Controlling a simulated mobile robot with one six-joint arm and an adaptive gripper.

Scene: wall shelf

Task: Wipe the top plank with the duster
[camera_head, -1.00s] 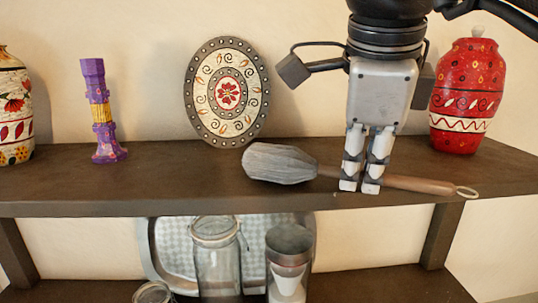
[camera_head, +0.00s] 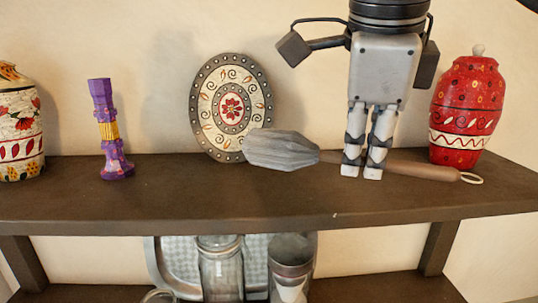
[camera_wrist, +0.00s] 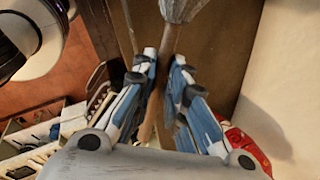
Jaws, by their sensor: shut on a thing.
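The duster has a grey ribbed head (camera_head: 281,150) and a brown handle (camera_head: 425,170) ending in a ring. It is held sideways in front of the plate, over the top plank (camera_head: 270,200). My gripper (camera_head: 362,173) points down and is shut on the handle near the head. In the wrist view, the handle (camera_wrist: 163,70) runs between my fingers (camera_wrist: 165,60), and the grey head (camera_wrist: 181,8) is cut off at the top edge. I cannot tell whether the head touches the plank.
On the plank stand a patterned vase (camera_head: 20,135), a purple candlestick (camera_head: 106,130), a round decorated plate (camera_head: 212,85) against the wall and a red lidded jar (camera_head: 467,105) beside the handle's end. Jars (camera_head: 220,268) stand below. The plank's front and left centre are bare.

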